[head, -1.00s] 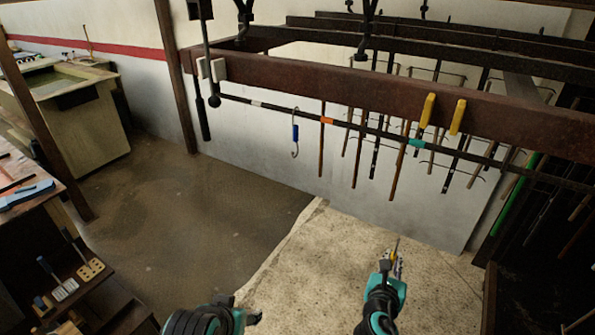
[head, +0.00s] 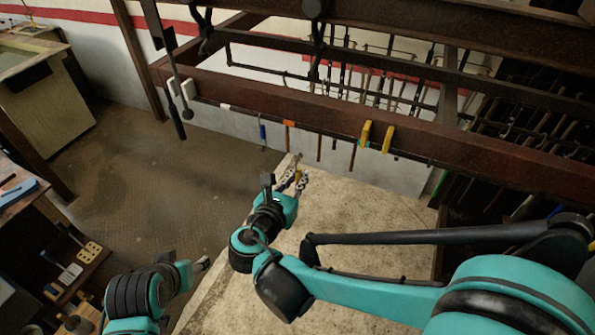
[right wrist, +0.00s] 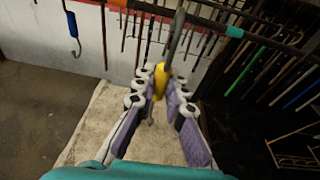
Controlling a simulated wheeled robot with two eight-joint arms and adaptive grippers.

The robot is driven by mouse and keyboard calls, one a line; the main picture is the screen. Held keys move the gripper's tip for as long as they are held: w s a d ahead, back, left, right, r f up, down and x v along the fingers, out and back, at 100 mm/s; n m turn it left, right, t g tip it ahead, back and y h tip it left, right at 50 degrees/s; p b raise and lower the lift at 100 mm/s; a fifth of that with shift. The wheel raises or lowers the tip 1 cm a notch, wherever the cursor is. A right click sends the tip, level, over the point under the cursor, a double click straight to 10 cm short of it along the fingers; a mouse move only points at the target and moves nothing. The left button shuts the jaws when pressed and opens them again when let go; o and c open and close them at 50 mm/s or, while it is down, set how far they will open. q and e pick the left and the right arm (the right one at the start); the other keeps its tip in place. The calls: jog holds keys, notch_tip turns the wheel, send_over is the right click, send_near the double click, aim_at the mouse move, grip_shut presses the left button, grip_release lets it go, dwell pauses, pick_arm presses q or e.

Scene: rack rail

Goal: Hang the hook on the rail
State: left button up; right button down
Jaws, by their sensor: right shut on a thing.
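The hook (right wrist: 163,80) has a yellow sleeve and a grey metal shaft. My right gripper (right wrist: 160,90) is shut on the yellow sleeve and holds the hook roughly upright. In the right wrist view its shaft crosses in front of the dark rail (right wrist: 200,22); I cannot tell whether they touch. In the head view my right gripper (head: 299,181) is above the pale floor slab, below the rail (head: 245,113).
A blue-sleeved hook (head: 262,132) hangs on the rail left of an orange band (head: 288,123). A rusty beam (head: 310,105) with yellow blocks (head: 388,138) runs above the rail. Several rods hang behind. A workbench (head: 22,190) stands at the left.

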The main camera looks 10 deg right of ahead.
jog(key=r+b+x, duration=0.1)
jog(key=b+x, duration=0.1)
jog(key=x, duration=1.2)
jog(key=shift+w+d, duration=0.35)
jog(key=shift+d, duration=0.05)
jog(key=shift+f+b, duration=0.3)
jog(key=shift+b, duration=0.05)
dwell(0.4)
jog(key=c, duration=1.5)
grip_release()
jog(key=v, duration=1.2)
